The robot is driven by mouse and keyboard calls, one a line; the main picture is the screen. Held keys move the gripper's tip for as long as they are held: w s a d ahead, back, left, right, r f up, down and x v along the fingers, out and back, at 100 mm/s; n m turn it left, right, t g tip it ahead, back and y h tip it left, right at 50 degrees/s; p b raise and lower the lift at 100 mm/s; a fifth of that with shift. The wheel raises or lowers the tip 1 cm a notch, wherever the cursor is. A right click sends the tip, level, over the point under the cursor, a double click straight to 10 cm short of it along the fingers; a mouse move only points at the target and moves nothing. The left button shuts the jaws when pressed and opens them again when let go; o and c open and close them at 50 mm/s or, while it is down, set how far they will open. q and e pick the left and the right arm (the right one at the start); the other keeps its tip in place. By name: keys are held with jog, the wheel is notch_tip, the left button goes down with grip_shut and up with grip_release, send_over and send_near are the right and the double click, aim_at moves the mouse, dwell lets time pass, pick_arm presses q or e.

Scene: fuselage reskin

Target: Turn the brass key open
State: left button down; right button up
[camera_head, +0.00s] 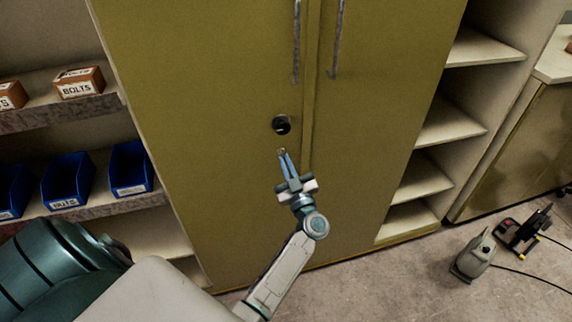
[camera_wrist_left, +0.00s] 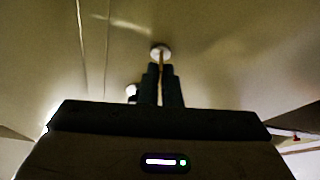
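My left gripper (camera_head: 282,153) is in front of the olive cabinet door, just below the round black lock (camera_head: 281,125) and apart from it in the picture. Its fingers are nearly closed, with a small brass-coloured piece, the brass key (camera_head: 281,150), at the tips. In the left wrist view the fingers (camera_wrist_left: 161,82) have a thin tan strip between them, running up to a pale round piece (camera_wrist_left: 160,52) at the tips. The key's shape is too small and dim to make out fully. My right gripper is in neither view.
The cabinet doors (camera_head: 215,150) are closed, with two long vertical handles (camera_head: 337,38) above. Shelves with blue bins (camera_head: 130,168) and boxes marked bolts (camera_head: 78,82) stand at left. Open shelves (camera_head: 450,120) stand at right. A grey tool (camera_head: 473,256) lies on the floor.

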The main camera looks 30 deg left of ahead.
pick_arm(q)
jog(key=shift+w+d+r+n+g+h+b, duration=0.2)
jog(key=shift+n+g+b, duration=0.65)
jog(key=shift+n, duration=2.1)
jog(key=shift+s+a+f+n+g+h+b, duration=0.1)
jog(key=shift+n+g+h+b, duration=0.15)
jog(key=shift+n+g, duration=2)
jog(key=shift+w+d+r+n+g+h+b, duration=0.2)
jog(key=shift+n+g+b, duration=0.25)
jog(key=shift+n, duration=3.25)
jog(key=shift+s+a, duration=0.1)
jog(key=shift+s, duration=0.05)
jog(key=c, duration=1.6)
grip_release()
jog(key=shift+c, duration=0.2)
